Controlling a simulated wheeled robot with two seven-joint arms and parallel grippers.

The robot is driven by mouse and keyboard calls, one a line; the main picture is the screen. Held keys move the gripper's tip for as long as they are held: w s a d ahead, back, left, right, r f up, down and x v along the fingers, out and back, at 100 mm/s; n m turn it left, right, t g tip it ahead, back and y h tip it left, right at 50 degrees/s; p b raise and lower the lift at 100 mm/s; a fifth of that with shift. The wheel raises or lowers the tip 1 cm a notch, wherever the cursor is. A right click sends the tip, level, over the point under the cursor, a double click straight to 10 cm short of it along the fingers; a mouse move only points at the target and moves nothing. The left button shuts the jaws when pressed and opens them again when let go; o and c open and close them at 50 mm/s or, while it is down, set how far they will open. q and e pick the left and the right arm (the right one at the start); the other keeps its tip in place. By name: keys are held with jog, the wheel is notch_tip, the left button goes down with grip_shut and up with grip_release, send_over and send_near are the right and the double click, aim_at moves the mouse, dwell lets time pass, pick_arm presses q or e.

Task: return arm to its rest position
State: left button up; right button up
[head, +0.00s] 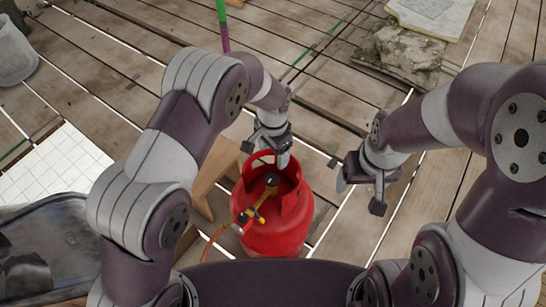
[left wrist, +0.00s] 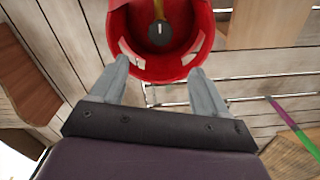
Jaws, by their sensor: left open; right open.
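My left gripper (head: 270,148) is at the far side of a red gas cylinder (head: 258,237), close to its collar. In the left wrist view its two fingers (left wrist: 160,78) are spread apart with nothing held between them. The cylinder's collar (left wrist: 160,68) lies just past the fingertips; I cannot tell whether they touch it. My right gripper (head: 360,192) hangs open and empty to the right of the cylinder, apart from it.
The cylinder carries a yellow valve (head: 258,208) and an orange hose (head: 213,238). A wooden piece (head: 212,180) stands left of it. Stone blocks (head: 402,52) lie at the back right, a bucket (head: 14,55) at the back left. White tiles (head: 62,165) lie left. The plank floor behind is mostly clear.

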dwell(0.5)
pick_arm(q)
jog(key=s+a+r+n+t, duration=0.1)
jog(key=s+a+r+n, duration=0.45)
jog(key=s+a, duration=0.3)
jog(key=s+a+r+n+t, duration=0.1)
jog(key=s+a+r+n, duration=0.4)
jog(key=s+a+r, duration=0.4)
notch_tip(320, 180, up, 15)
jog(key=w+a+p, duration=0.1)
jog(key=p, duration=1.6)
jog(key=shift+w+g, duration=0.15)
jog(key=shift+g, duration=0.15)
jog(key=shift+a, duration=0.1)
